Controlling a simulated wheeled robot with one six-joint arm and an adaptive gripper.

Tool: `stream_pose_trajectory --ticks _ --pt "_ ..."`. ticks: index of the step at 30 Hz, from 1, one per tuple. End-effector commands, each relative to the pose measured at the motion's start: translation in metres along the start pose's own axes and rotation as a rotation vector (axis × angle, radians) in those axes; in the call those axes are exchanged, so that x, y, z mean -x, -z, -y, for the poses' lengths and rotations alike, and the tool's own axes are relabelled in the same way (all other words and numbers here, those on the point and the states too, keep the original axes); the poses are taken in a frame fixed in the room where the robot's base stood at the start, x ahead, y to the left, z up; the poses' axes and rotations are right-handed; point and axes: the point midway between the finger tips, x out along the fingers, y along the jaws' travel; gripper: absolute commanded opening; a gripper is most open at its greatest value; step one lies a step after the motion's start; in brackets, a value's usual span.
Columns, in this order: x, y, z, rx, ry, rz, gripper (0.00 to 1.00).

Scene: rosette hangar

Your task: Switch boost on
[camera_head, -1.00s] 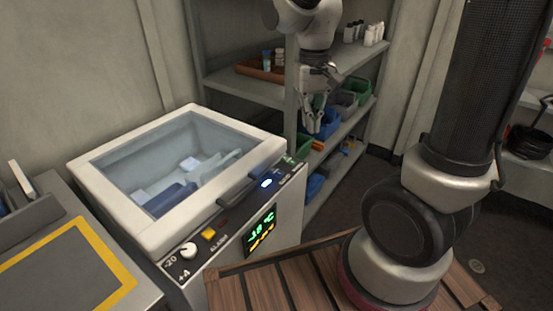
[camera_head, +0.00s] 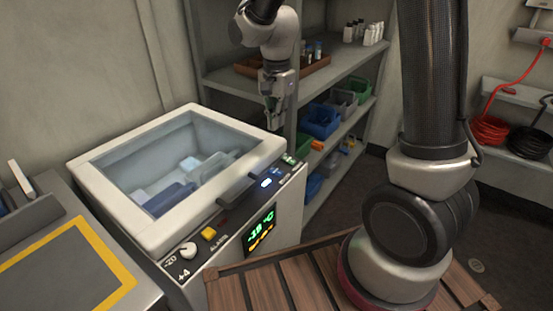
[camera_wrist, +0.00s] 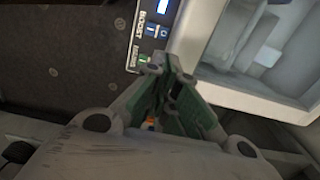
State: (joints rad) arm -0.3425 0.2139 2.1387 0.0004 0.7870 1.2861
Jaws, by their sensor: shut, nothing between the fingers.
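The chest freezer (camera_head: 165,238) has a control panel along its front top edge. In the wrist view the BOOST switch (camera_wrist: 151,30) is a small blue rocker beside its printed label. A green-lit switch (camera_wrist: 143,58) sits close by, with a label that seems to read MAINS. My gripper (camera_head: 273,120) is shut and empty, over the back right end of the panel. In the wrist view my gripper (camera_wrist: 165,72) shows its green-padded fingers meeting near the green-lit switch, with BOOST a little beyond. I cannot tell whether the fingers touch the panel.
The freezer's glass lid (camera_head: 190,165) is closed, with a dark handle (camera_head: 238,188) at its front edge. A shelf rack (camera_head: 335,70) with bins stands behind my gripper. The panel also carries a white knob (camera_head: 187,250), a yellow button (camera_head: 208,233) and a lit temperature display (camera_head: 260,229).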

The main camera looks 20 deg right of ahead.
Motion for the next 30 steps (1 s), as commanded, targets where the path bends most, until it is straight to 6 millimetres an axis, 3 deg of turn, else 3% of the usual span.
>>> stream_pose_trajectory --ticks 5,18,24,30 --pt "-0.02 0.0 -0.001 0.001 -0.005 0.001 0.0" --pt "-0.11 -0.001 -0.002 0.001 -0.006 0.002 0.0" --pt "-0.133 0.0 -0.001 0.001 -0.003 0.001 0.0" --pt "-0.139 0.0 -0.001 0.001 -0.001 0.0 0.0"
